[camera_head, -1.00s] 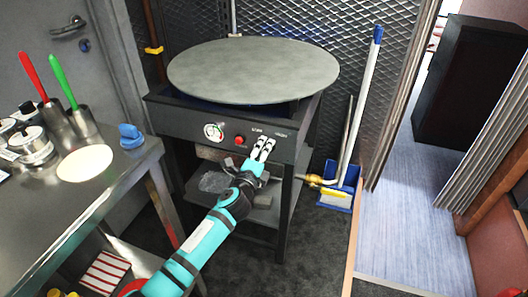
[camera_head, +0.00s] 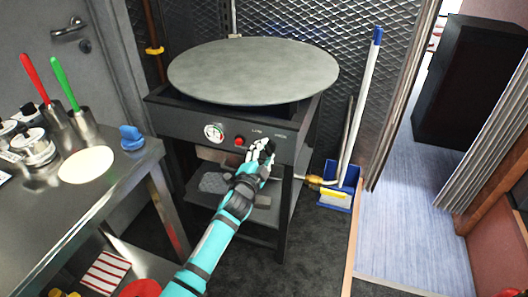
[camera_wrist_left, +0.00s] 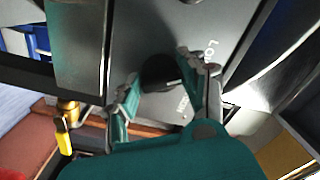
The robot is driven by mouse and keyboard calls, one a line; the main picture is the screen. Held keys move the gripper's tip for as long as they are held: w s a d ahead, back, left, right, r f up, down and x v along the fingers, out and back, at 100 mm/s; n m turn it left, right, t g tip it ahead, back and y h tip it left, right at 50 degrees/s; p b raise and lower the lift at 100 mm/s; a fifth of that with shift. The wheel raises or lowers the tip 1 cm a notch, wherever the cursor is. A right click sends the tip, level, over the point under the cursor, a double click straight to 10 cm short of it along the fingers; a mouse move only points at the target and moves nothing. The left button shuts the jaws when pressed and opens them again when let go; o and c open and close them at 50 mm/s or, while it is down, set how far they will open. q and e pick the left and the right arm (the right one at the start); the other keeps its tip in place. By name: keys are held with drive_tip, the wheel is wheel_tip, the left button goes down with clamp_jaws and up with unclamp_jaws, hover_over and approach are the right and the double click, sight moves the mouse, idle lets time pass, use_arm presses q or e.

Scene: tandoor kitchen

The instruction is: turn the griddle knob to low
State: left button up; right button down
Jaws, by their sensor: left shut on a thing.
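The griddle has a round grey plate (camera_head: 252,70) on a dark stand, with a front panel (camera_head: 180,121) below it. The panel carries a white dial gauge (camera_head: 213,132), a red button (camera_head: 239,141) and small white lettering at the right. My left gripper (camera_head: 261,150) is at the right part of the panel. In the left wrist view its fingers (camera_wrist_left: 165,78) are on either side of the round black knob (camera_wrist_left: 158,70), shut on it. A "LOW" label shows beside the knob. The gripper hides most of the knob in the head view, and its pointer direction cannot be made out. My right gripper is not in view.
A steel counter (camera_head: 110,200) at the left holds pots, utensils and a pale flat disc (camera_head: 86,165). A blue dustpan (camera_head: 340,187) and a broom stand right of the griddle. Open floor (camera_head: 315,250) lies in front of the stand.

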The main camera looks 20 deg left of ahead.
use_arm(q)
drive_tip(key=shift+n, duration=0.3)
drive_tip(key=o, duration=1.2)
drive_tip(key=shift+a, duration=0.1)
drive_tip(key=shift+c, duration=0.2)
drive_tip(key=shift+s+f, duration=0.1)
drive_tip(key=shift+s, duration=0.15)
drive_tip(key=s, duration=1.1)
drive_tip(key=shift+s+a, duration=0.15)
drive_tip(key=shift+s, duration=0.1)
